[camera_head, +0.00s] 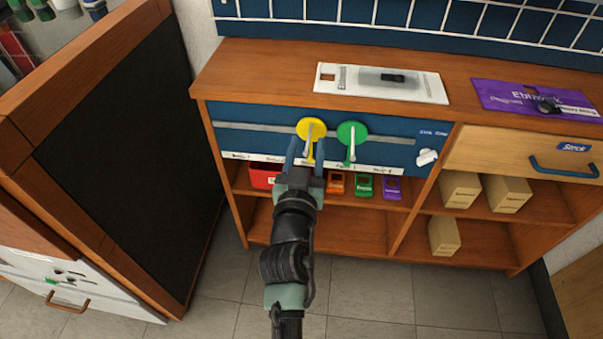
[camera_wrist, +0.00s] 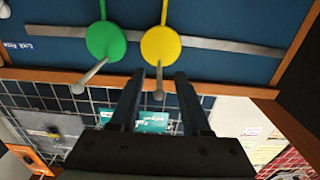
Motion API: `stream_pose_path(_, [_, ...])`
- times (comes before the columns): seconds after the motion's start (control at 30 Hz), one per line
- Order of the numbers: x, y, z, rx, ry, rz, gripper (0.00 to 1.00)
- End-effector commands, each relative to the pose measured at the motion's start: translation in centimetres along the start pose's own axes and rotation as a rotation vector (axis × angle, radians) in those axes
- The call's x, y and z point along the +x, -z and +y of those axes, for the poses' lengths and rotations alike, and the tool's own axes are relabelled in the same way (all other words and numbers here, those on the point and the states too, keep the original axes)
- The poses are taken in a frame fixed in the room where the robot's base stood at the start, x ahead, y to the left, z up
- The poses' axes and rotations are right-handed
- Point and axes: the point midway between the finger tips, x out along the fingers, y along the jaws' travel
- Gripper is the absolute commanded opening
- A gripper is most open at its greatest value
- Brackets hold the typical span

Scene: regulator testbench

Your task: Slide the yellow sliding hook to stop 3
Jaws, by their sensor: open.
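The yellow sliding hook (camera_head: 311,129) is a round yellow disc with a pale peg, on a grey rail (camera_head: 260,127) across a blue panel. It sits just left of the green hook (camera_head: 351,133) on the same rail. A white label strip (camera_head: 385,170) runs below; its stop names are too small to read surely. My gripper (camera_head: 306,152) is open just in front of the yellow hook. In the wrist view, the yellow hook (camera_wrist: 160,46) lies ahead, and its peg tip is between the open fingers (camera_wrist: 157,100). I cannot tell whether they touch it.
A wooden counter (camera_head: 270,60) is above the panel, with a white board (camera_head: 430,88) and a purple board (camera_head: 510,95) on it. Several coloured boxes (camera_head: 363,184) are on the shelf below. A dark-panelled wooden partition (camera_head: 120,150) stands at left.

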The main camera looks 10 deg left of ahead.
Motion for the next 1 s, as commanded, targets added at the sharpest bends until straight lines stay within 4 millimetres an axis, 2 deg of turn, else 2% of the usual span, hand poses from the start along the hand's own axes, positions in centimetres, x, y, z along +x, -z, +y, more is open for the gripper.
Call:
stream_pose_path(0.3, [-6.1,-0.2,0.0,-0.002,0.001,-0.004,0.47])
stream_pose_path(0.5, [-9.5,-0.1,0.1,-0.001,-0.001,-0.002,0.47])
stream_pose_path(0.7, [-11.3,-0.1,0.1,0.000,0.000,-0.001,0.47])
stream_pose_path(1.0, [-11.7,0.0,0.0,0.000,0.000,-0.001,0.47])
